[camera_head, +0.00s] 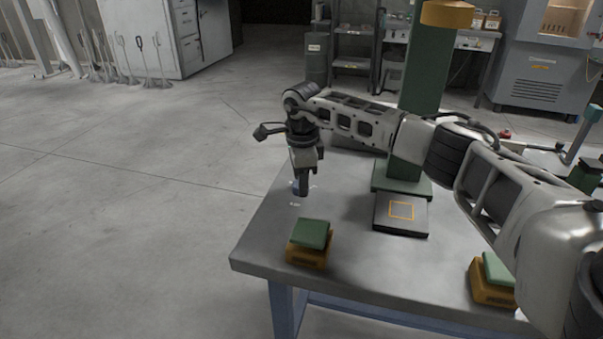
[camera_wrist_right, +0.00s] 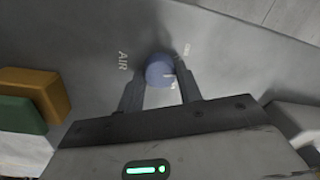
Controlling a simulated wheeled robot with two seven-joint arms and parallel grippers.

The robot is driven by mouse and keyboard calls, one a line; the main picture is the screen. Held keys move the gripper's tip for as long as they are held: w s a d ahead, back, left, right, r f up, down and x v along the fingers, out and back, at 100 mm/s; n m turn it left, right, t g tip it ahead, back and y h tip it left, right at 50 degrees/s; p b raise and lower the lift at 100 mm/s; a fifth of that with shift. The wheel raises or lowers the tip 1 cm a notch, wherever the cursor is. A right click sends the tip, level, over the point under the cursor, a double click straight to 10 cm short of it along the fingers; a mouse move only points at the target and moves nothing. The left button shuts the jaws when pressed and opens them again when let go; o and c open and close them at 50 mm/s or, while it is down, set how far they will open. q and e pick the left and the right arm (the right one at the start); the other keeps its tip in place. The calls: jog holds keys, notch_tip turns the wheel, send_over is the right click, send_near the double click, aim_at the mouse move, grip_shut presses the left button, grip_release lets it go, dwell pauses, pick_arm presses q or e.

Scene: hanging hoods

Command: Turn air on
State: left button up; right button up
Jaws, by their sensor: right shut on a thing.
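A round blue air knob (camera_wrist_right: 160,70) sits on the grey table top, with "AIR" lettering beside it in the right wrist view. My right gripper (camera_wrist_right: 160,88) has its two fingers on either side of the knob and is shut on it. In the head view my right gripper (camera_head: 303,188) points straight down at the knob (camera_head: 296,187) near the table's left edge. The gripper partly hides the knob there, and the small marks around it are too blurred to read fully. My left gripper is not in view.
An orange block with a green top (camera_head: 310,236) stands at the table's front left corner; another (camera_head: 490,280) stands at the right. A green column (camera_head: 425,85) rises behind a dark plate with an orange square (camera_head: 402,213). Open floor lies left.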

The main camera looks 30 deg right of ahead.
jog(key=m+p, duration=0.1)
jog(key=m, duration=0.1)
jog(key=shift+r+m, duration=0.15)
jog(key=shift+m, duration=0.25)
jog(key=shift+m+p, duration=0.45)
jog(key=shift+m, duration=0.45)
jog(key=m+p, duration=0.1)
jog(key=m, duration=0.1)
jog(key=shift+a+m, duration=0.1)
jog(key=shift+m, duration=0.2)
jog(key=m+p, duration=0.1)
jog(key=m, duration=0.2)
jog(key=shift+m+h, duration=0.3)
jog(key=shift+m, duration=0.1)
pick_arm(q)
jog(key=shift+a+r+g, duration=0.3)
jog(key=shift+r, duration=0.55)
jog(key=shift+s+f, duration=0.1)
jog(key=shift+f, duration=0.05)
pick_arm(e)
jog(key=shift+m+g, duration=0.3)
jog(key=shift+m, duration=0.1)
jog(key=o, duration=0.8)
jog(key=shift+c, duration=0.2)
jog(key=shift+o, duration=1.2)
